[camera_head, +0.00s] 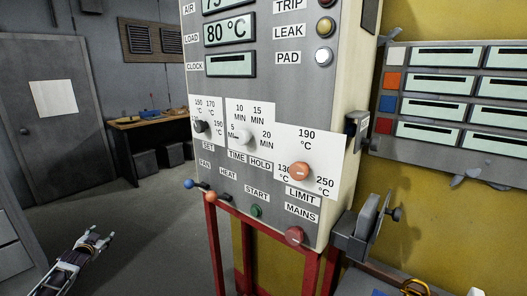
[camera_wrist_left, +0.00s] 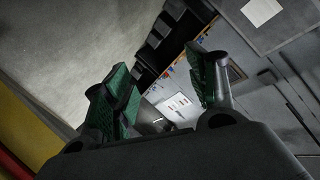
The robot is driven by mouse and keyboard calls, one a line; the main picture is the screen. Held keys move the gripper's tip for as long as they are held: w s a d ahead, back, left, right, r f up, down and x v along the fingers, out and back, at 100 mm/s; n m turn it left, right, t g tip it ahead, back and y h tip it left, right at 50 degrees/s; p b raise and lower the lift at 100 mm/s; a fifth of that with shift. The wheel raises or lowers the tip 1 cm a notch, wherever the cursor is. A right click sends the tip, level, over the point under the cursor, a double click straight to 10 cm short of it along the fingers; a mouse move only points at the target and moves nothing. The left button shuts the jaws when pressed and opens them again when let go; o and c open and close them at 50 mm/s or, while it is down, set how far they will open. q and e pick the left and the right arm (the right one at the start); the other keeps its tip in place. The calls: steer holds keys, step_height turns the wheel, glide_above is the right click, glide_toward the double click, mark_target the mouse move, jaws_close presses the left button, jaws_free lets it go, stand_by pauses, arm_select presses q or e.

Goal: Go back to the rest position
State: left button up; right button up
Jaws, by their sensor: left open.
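My left gripper (camera_head: 92,241) is at the lower left of the head view, low over the grey floor and apart from the control panel. Its fingers with green pads (camera_wrist_left: 165,95) stand apart in the left wrist view, with nothing between them. The grey control panel (camera_head: 255,90) fills the middle of the head view. It carries a black set knob (camera_head: 201,127), a white time knob (camera_head: 245,137), an orange limit knob (camera_head: 299,172), a green start button (camera_head: 256,210) and a red mains button (camera_head: 294,236). My right gripper is in neither view.
A red frame (camera_head: 225,245) supports the panel. A grey bracket with a lever (camera_head: 362,228) is at its lower right. A rack with label slots (camera_head: 450,100) hangs on the yellow wall. A workbench (camera_head: 150,122) and a door (camera_head: 65,125) are behind. The floor left of the panel is clear.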

arm_select(q)
steer(key=s+d+f+g, duration=0.2)
steer(key=s+f, duration=0.3)
steer(key=f, duration=0.6)
steer(key=s+d+f+g, duration=0.1)
steer(key=s+d+f, duration=0.3)
steer(key=f, duration=0.7)
steer(key=s+d+f+g+h, duration=0.15)
steer(key=s+d+f, duration=0.25)
steer(key=s+f, duration=0.5)
steer(key=s+d+f+g+h, duration=0.15)
steer(key=s+d+f, duration=0.25)
steer(key=s+f, duration=0.45)
steer(key=s+d+f+g+h, duration=0.1)
steer(key=s+d+f+g, duration=0.1)
steer(key=s+d+f, duration=0.7)
steer(key=s+d+f+g, duration=0.2)
steer(key=s+d+f, duration=0.4)
steer(key=s+d, duration=0.45)
steer(key=s+d+f+g, duration=0.1)
steer(key=s+d+f, duration=0.1)
steer(key=s, duration=0.8)
steer(key=s+d+f+g+h, duration=0.1)
steer(key=s+d, duration=0.3)
steer(key=s, duration=0.5)
steer(key=shift+s+d+f, duration=0.15)
steer(key=shift+s+f, duration=0.2)
steer(key=shift+s, duration=0.05)
steer(key=shift+w, duration=0.1)
